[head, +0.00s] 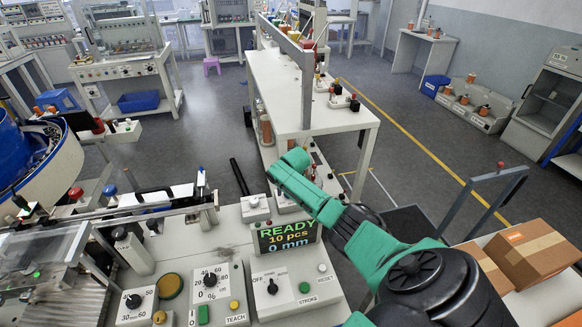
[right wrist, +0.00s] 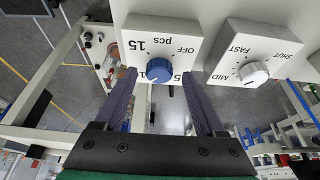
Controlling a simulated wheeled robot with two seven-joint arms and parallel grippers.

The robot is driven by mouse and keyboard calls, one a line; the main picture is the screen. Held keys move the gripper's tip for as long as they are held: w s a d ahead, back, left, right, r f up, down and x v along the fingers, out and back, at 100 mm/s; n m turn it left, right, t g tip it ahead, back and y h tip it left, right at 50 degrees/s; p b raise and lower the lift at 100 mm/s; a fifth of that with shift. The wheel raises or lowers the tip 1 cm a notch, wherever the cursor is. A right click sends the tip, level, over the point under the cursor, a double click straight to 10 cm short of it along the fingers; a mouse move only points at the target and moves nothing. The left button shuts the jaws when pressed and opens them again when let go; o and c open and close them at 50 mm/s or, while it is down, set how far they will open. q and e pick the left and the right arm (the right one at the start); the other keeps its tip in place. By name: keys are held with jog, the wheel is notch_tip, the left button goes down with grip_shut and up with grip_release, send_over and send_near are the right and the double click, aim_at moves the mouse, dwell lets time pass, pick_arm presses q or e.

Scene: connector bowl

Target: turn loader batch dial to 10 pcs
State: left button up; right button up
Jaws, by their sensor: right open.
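The batch dial is a blue knob (right wrist: 158,70) on a white box (right wrist: 160,38) marked "pcs", with OFF, 5 and 15 readable and another label partly hidden below the knob. In the right wrist view it appears upside down. Its pointer is hard to read. My right gripper (right wrist: 161,100) is open, its two dark fingers either side of the knob with gaps visible. In the head view my green right arm (head: 315,200) reaches over the bench, and its fingertips are hidden. The display (head: 287,236) reads READY, 10 pcs, 0 mm. My left gripper is not in view.
A second white dial box (right wrist: 255,50) with a FAST/MID/SHUT knob stands close on the right in the wrist view. A stroke panel (head: 293,289) and a teach dial panel (head: 216,292) lie nearer. Cardboard boxes (head: 532,254) stand at the right.

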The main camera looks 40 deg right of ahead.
jog(key=v, duration=1.3)
jog(key=shift+s+r, duration=0.2)
jog(key=shift+r, duration=0.1)
jog(key=shift+a, duration=0.15)
